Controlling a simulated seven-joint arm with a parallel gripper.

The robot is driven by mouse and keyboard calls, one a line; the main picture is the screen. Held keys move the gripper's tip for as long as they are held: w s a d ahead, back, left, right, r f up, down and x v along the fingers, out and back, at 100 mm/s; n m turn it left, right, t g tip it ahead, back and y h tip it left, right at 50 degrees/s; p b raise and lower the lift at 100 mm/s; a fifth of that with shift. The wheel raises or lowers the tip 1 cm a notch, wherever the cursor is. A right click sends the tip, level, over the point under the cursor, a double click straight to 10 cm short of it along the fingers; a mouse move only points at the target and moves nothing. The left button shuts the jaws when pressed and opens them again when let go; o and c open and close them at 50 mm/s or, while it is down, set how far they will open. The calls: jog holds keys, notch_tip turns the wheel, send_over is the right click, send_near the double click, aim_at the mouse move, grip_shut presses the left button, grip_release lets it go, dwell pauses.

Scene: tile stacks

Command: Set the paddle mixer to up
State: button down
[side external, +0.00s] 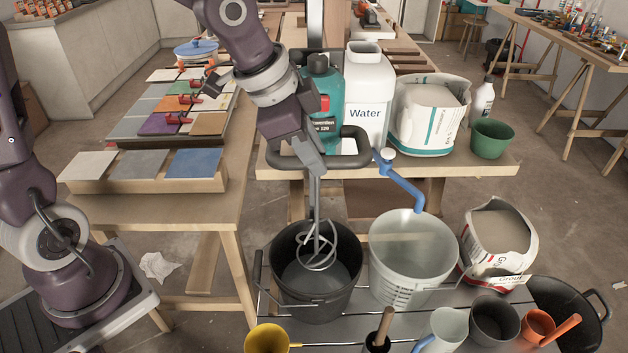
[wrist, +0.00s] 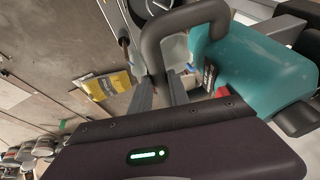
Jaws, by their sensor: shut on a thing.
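The paddle mixer (side external: 326,98) has a teal body, a dark looped handle and a metal shaft with a whisk head. It stands upright, and its whisk hangs down inside the black bucket (side external: 280,298). My gripper (side external: 311,160) is shut on the mixer's dark handle at its front left, partly hiding the handle and body. In the wrist view the fingers of my gripper (wrist: 167,92) meet the grey handle bar, with the teal mixer body (wrist: 255,65) to their right. I cannot tell whether the whisk touches the bucket's bottom.
A pale bucket (side external: 398,268) stands right of the black one, with a blue tap (side external: 398,178) above it. A white Water container (side external: 368,92) and a paper sack (side external: 428,112) are behind. A torn grout bag (side external: 498,238) and several cups stand at the front right.

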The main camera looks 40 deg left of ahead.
notch_tip(320, 180, up, 6)
jog(key=shift+r, duration=0.1)
dwell(0.4)
jog(key=c, duration=1.3)
grip_release()
jog(key=shift+o, duration=0.2)
jog(key=v, duration=0.7)
